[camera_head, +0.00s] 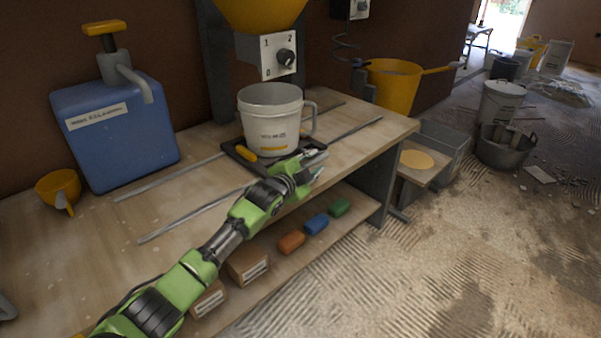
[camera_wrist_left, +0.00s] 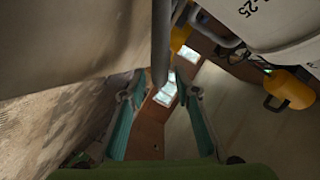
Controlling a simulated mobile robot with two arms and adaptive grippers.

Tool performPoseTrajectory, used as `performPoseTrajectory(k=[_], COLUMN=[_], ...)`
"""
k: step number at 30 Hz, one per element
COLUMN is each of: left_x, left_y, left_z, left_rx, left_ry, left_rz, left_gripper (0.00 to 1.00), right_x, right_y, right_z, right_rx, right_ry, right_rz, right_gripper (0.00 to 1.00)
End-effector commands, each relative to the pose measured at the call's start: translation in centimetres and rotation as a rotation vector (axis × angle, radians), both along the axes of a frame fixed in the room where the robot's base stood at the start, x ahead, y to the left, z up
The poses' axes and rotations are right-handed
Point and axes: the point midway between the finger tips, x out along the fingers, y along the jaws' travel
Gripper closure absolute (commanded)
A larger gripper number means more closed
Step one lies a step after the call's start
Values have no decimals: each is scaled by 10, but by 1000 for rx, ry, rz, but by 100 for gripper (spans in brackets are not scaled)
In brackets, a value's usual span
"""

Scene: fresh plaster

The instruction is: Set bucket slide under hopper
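The white bucket (camera_head: 270,118), with a side handle and printed label, stands upright on the dark bucket slide (camera_head: 236,160). The slide has a yellow grip at its front and lies across two metal rails (camera_head: 178,218). The yellow hopper (camera_head: 262,12) is above and behind the bucket. My left gripper (camera_head: 314,163) is just in front and to the right of the slide. In the left wrist view its teal-padded fingers (camera_wrist_left: 158,110) stand apart, and a grey bar shows beyond them; I cannot tell if it lies between them. The bucket (camera_wrist_left: 272,28) fills the upper right there. My right gripper is not in view.
The lower shelf holds boxes and coloured blocks (camera_head: 316,223). A yellow bucket (camera_head: 393,88) stands behind the bench.

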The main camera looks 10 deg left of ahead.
Motion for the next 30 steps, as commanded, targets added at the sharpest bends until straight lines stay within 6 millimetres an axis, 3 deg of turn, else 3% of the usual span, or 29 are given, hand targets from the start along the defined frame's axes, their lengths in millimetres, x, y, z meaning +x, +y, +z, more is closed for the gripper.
performPoseTrajectory(k=[18, 30], left_x=[-80, -92], left_y=[29, 32], left_z=[18, 21], left_rx=[2, 1], left_ry=[1, 1], left_rz=[1, 2], left_gripper=[71, 71], right_x=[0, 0], right_y=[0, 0], right_z=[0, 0], right_rx=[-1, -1], right_ry=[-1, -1], right_rz=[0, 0], right_gripper=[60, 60])
